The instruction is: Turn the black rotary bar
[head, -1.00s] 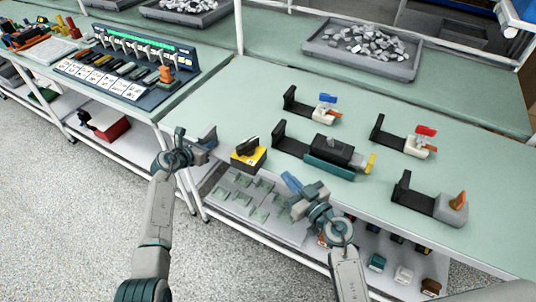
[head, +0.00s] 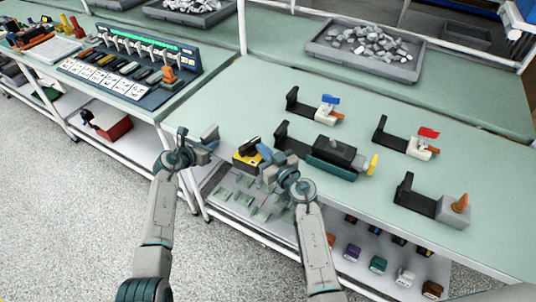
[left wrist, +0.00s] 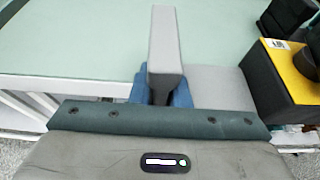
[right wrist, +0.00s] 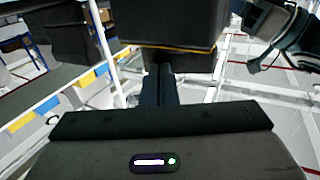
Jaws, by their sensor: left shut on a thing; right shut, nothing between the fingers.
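The black rotary bar (head: 251,143) sits on top of a yellow-and-black box (head: 243,159) near the table's front edge. The box also shows at the right of the left wrist view (left wrist: 304,60), with the dark bar (left wrist: 284,14) on it. My left gripper (head: 209,138) is left of the box, its blue fingers (left wrist: 165,88) shut on a grey block (left wrist: 167,45). My right gripper (head: 265,153) is shut and empty at the right side of the box. In the right wrist view its fingertips (right wrist: 158,72) point at a large dark shape with a yellow edge; contact is unclear.
A black-and-teal device with a yellow knob (head: 333,157) stands right of the box. Several black brackets with coloured levers stand farther right. A grey tray of metal pieces (head: 318,50) is at the back. A lower shelf holds small parts.

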